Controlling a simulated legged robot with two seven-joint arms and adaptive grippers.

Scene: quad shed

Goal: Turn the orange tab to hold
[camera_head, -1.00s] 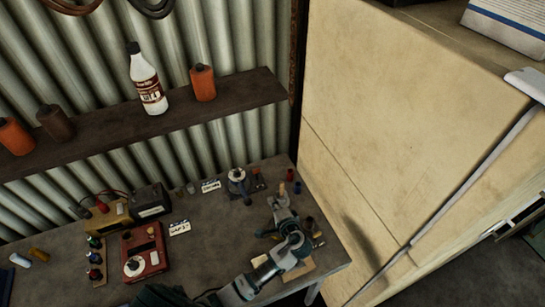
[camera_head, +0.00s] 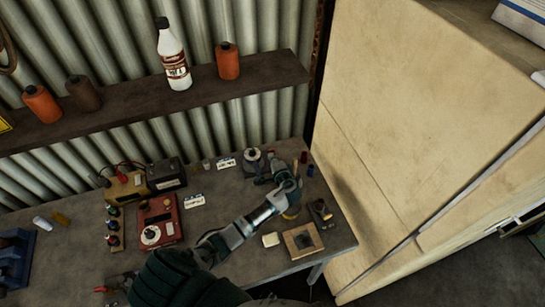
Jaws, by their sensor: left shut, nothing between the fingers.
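My left arm comes in from the lower left and crosses the bench. My left gripper (camera_head: 273,178) is shut and empty at the bench's back right, close beside a small device with a round pale top (camera_head: 252,156). I cannot tell whether they touch. I cannot make out an orange tab; it may be hidden by the gripper or too small. A red box with a white dial (camera_head: 151,235) sits left of the arm. My right gripper is not in view.
A bench (camera_head: 225,185) holds a yellow-and-black unit (camera_head: 150,181), white label cards (camera_head: 194,201) and a wooden block with a dark hole (camera_head: 290,243). A shelf (camera_head: 120,108) with bottles runs above. A tall pale cabinet (camera_head: 400,110) stands right of the bench.

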